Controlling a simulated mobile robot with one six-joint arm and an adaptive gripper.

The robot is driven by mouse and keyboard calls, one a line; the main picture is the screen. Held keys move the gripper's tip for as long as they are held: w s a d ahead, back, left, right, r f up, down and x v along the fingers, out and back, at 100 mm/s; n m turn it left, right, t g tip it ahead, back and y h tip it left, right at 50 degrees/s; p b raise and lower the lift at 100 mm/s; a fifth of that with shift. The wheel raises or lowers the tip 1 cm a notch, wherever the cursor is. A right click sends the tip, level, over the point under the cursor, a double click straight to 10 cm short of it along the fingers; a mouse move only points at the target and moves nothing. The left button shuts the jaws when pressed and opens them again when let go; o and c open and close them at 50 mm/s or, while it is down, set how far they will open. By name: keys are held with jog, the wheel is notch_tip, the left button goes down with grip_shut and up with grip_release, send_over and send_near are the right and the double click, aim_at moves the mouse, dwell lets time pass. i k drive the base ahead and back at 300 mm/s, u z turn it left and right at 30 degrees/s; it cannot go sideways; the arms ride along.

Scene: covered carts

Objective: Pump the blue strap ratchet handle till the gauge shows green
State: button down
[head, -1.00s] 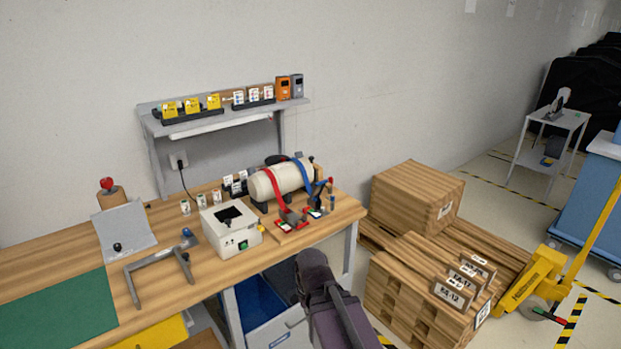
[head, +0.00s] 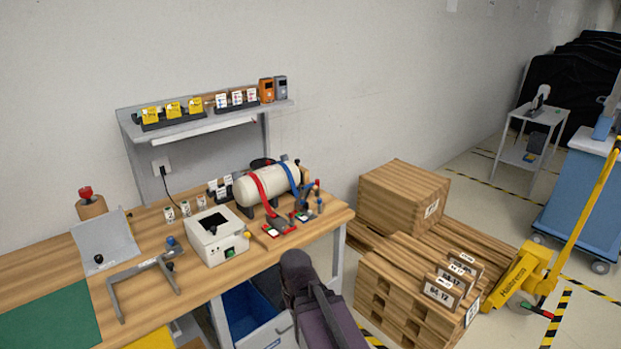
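A cream cylinder (head: 262,187) lies on the wooden bench with a red strap (head: 258,188) and a blue strap (head: 291,177) over it. The blue strap runs down to a small ratchet (head: 302,207) at the front right of the cylinder, with a dark handle. A red-and-green plate by the ratchet is too small to read, so I cannot tell what a gauge shows. My dark arm rises from the bottom centre, in front of the bench and below the ratchet. Its fingers do not show.
A white box (head: 218,240) with a dark opening stands left of the cylinder, and a grey clamp-like frame (head: 140,272) lies further left. A shelf (head: 190,128) is behind.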

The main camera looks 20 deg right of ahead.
aim_at(305, 193)
jog(key=i, duration=0.9)
jog(key=u, duration=0.05)
